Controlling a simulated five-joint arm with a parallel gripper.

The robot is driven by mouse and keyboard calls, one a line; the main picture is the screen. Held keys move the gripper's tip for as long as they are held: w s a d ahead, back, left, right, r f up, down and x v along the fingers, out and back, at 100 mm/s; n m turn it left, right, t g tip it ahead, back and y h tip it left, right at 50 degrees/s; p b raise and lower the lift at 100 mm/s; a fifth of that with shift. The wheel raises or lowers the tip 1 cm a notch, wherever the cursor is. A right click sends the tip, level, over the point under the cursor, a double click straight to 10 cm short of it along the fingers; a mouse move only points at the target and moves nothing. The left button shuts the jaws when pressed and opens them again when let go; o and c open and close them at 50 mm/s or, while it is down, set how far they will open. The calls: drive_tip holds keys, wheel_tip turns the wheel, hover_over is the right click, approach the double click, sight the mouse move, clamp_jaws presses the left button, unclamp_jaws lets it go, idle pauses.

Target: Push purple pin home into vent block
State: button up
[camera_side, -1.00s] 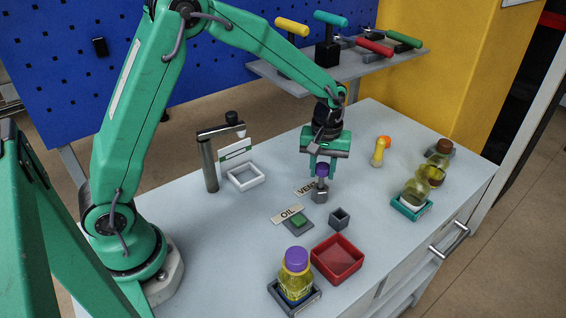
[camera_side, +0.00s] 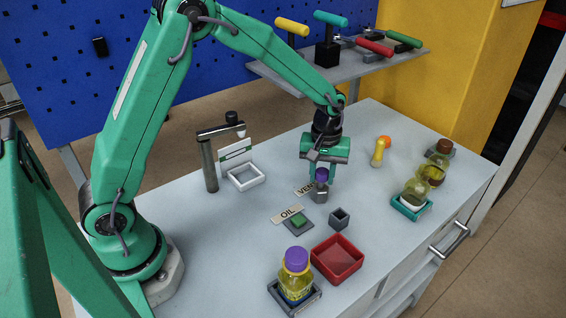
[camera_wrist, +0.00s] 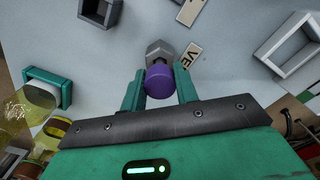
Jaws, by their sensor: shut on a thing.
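The purple pin (camera_side: 321,175) stands upright at the vent block (camera_side: 319,196), a small grey block beside the VENT label (camera_side: 304,189). My gripper (camera_side: 321,178) points down over the block and is shut on the pin. In the wrist view the pin's purple head (camera_wrist: 159,85) sits between my two green fingers, with the grey vent block (camera_wrist: 160,53) just beyond it. The pin's lower end is hidden, so I cannot tell how deep it sits.
A green button by the OIL label (camera_side: 286,213), a small grey open box (camera_side: 339,219) and a red tray (camera_side: 337,258) lie in front. A purple-capped bottle (camera_side: 296,276) stands at the front. Bottles (camera_side: 416,190) and a yellow peg with an orange top (camera_side: 379,152) stand right.

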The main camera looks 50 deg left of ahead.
sight(322, 171)
drive_tip(key=shift+f, duration=0.6)
drive_tip(key=o, duration=1)
drive_tip(key=shift+o, duration=0.2)
drive_tip(key=shift+r, duration=3.85)
